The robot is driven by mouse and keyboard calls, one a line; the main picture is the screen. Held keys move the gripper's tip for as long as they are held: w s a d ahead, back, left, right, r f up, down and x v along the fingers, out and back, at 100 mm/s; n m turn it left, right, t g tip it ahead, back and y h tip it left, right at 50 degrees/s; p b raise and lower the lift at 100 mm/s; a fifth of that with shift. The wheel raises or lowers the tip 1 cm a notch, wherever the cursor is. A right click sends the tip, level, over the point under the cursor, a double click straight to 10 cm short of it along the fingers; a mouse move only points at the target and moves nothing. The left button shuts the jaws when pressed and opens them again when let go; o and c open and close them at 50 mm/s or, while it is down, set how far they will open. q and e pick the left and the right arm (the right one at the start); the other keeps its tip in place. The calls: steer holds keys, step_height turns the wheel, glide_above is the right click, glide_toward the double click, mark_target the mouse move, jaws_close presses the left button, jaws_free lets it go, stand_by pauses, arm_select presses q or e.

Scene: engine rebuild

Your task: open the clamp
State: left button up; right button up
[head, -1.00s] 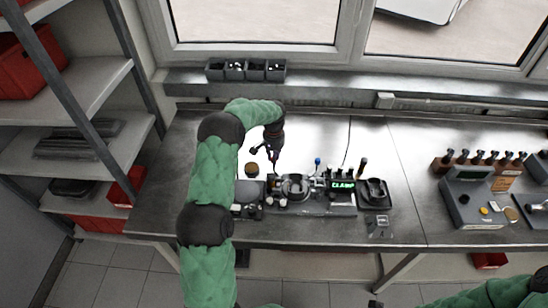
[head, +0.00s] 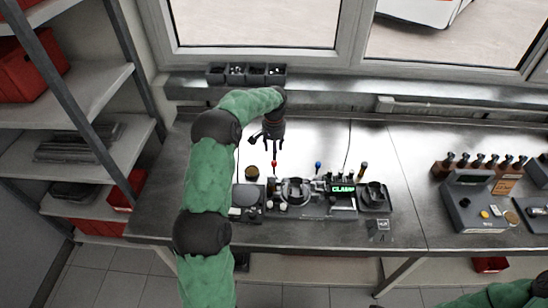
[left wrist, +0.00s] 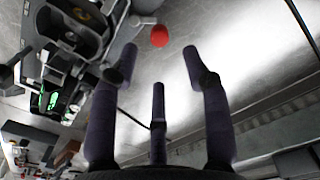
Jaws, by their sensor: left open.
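The clamp fixture (head: 314,211) lies on the bench, with a round ring-like part (head: 295,191) and a lit green display (head: 343,189) reading something like "CLAMP". A red ball knob (head: 274,163) stands up at its left end; it also shows in the left wrist view (left wrist: 159,36). My left gripper (head: 268,146) is just above and behind this knob, open and empty. In the left wrist view its three fingers (left wrist: 158,75) are spread, with the knob beyond the tips and apart from them. My right gripper (head: 375,303) barely shows at the bottom edge.
Small bins (head: 246,74) line the back ledge. Bare bench lies behind the fixture.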

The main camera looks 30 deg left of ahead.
arm_select(q)
step_height(320, 180, up, 5)
steer(key=shift+f, duration=0.1)
stand_by(0.7)
